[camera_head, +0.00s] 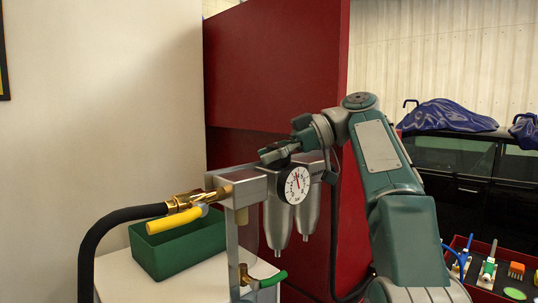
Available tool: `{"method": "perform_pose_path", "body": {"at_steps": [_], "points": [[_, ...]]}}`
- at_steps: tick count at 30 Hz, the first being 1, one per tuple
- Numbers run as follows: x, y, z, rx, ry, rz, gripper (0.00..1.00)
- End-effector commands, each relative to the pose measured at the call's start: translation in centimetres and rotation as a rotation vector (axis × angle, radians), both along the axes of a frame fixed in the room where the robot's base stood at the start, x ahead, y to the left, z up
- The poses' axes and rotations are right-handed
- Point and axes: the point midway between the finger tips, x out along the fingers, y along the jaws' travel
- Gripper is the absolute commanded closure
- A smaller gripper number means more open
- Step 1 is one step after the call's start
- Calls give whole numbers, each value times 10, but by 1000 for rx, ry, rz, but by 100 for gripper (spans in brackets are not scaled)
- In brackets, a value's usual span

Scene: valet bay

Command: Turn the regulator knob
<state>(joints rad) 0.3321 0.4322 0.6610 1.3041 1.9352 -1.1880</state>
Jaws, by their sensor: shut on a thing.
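The air regulator unit (247,187) is a grey block on a metal stand, with a round white dial gauge (297,185) on its front and silver bowls (277,222) hanging below. The gauge has a red needle pointing close to straight up. My gripper (276,153) reaches in from the right at the top of the unit, just above and behind the gauge. It is shut on the regulator knob, which is mostly hidden by the dark fingers, so its angle cannot be read.
A brass fitting (184,202) with a yellow lever (174,220) and black hose (105,225) joins the unit's left side. A green bin (177,247) stands on the white table (125,287). A red panel (275,75) rises behind. A red tray (481,243) holds small items at right.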

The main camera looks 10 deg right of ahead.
Motion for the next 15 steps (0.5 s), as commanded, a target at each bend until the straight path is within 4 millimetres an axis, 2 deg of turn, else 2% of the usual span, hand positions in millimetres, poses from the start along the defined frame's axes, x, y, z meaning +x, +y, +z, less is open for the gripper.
{"method": "perform_pose_path", "body": {"at_steps": [13, 14, 15], "points": [[2, -1, -3, 0, 7, 7, 85], [2, -1, -3, 0, 7, 6, 29], [2, -1, -3, 0, 6, 6, 13]]}}
